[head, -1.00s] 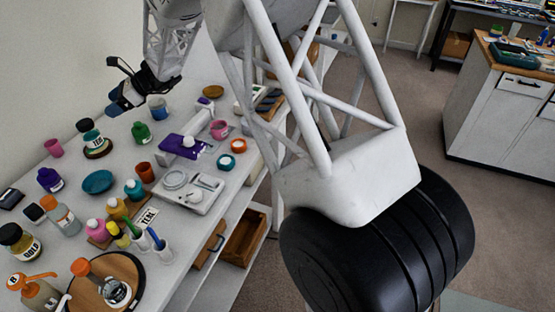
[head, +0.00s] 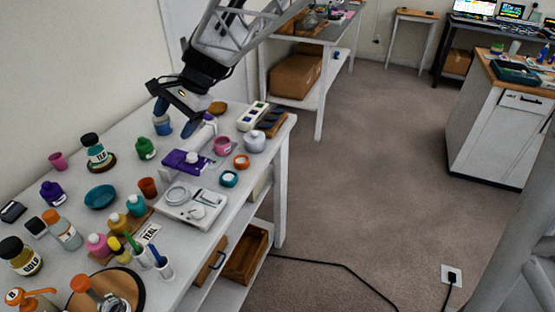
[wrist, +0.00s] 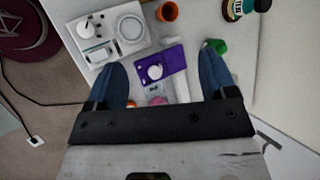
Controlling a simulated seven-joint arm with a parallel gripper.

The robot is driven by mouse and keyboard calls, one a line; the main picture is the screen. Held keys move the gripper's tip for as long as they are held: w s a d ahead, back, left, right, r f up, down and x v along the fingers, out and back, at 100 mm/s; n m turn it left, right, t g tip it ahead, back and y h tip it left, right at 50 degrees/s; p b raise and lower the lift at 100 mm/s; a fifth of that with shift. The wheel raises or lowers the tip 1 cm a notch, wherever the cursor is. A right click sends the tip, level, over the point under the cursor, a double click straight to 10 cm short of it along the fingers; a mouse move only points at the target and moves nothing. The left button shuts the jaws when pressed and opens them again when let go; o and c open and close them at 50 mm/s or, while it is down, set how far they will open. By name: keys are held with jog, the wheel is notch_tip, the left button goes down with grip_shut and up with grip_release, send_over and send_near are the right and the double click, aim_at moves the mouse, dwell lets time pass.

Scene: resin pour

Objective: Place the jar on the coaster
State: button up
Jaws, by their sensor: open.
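A jar with a dark cap and a teal-and-white label (head: 96,148) stands upright on a round brown coaster (head: 110,166) at the back left of the white table. In the wrist view this jar (wrist: 238,8) is at the top right edge, partly cut off. My gripper (head: 176,116) is open and empty above the back of the table, near a blue-and-white cup (head: 162,126). In the wrist view, its blue fingers are spread wide, with a purple pad (wrist: 160,70) between and beyond them. The gripper is well to the right of the jar.
A green bottle (head: 146,149) stands between the jar and my gripper. A teal bowl (head: 100,196), an orange cup (head: 148,187), a white scale (head: 190,203) and several bottles crowd the front. A brown oval piece (head: 217,108) and a grey-white pot (head: 254,141) are at the right.

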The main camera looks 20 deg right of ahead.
jog(key=s+d+n+h, duration=0.2)
jog(key=s+d, duration=0.3)
jog(key=s, duration=0.4)
jog(key=s+d+f+n+t+h, duration=0.1)
jog(key=s+d+n+h, duration=0.2)
jog(key=s+d, duration=0.3)
jog(key=s+d+f+n+h, duration=0.1)
jog(key=s+d+n, duration=0.3)
jog(key=s, duration=0.8)
jog(key=shift+s+d+t+h, duration=0.4)
jog(key=shift+d+h, duration=0.3)
jog(key=shift+d, duration=0.15)
